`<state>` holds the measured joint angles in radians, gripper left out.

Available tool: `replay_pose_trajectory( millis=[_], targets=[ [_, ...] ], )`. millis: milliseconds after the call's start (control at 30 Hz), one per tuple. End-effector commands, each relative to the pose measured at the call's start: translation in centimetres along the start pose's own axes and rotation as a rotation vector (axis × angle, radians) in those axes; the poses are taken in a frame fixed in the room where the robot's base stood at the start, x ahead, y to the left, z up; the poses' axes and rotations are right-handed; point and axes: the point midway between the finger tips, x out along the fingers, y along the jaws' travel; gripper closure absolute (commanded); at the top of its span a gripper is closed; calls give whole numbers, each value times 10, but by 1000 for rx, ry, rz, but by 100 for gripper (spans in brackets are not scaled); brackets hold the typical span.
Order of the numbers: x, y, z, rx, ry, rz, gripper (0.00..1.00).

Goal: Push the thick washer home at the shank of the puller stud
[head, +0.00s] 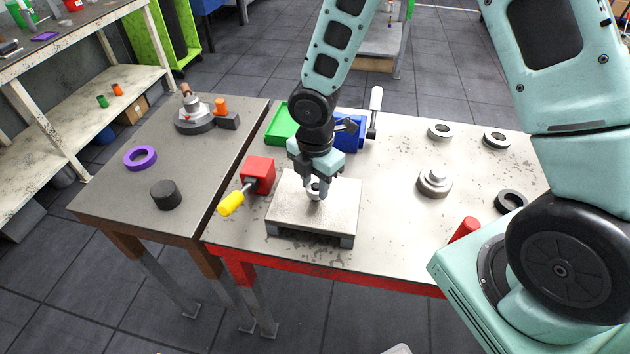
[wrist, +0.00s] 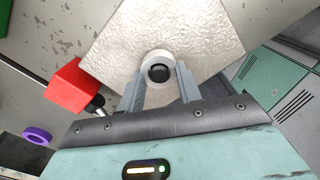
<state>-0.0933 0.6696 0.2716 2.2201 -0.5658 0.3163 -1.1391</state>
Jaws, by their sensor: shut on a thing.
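The thick washer (head: 314,188) is a pale ring at the middle of a raised metal plate (head: 340,215). In the wrist view the washer (wrist: 149,58) lies between my two fingers, seen nearly face on. A dark round end (wrist: 159,73), which looks like the tip of the puller stud, shows within its hole. The washer seems to be around the stud; how far down it sits is hidden. My gripper (head: 316,190) points down over the plate and is shut on the washer, one finger at each side.
A red block with a yellow-handled tool (head: 232,203) stands left of the plate. A green tray (head: 281,124) and blue block (head: 349,139) are behind. A stepped metal part (head: 434,183) and several rings stand right. The left table holds a purple ring (head: 140,158) and black cylinder (head: 166,195).

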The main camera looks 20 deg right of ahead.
Motion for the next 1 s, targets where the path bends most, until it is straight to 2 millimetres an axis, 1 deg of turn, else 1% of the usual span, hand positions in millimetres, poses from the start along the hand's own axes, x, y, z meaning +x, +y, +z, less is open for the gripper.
replay_pose_trajectory(
  millis=[700, 733, 767, 800, 833, 1000],
  targets=[
    [22, 0, 0, 1, 0, 0, 89],
    [21, 0, 0, 1, 0, 0, 63],
    [20, 0, 0, 1, 0, 0, 55],
    [20, 0, 0, 1, 0, 0, 44],
    [20, 0, 0, 1, 0, 0, 40],
    [20, 0, 0, 1, 0, 0, 40]
  ],
)
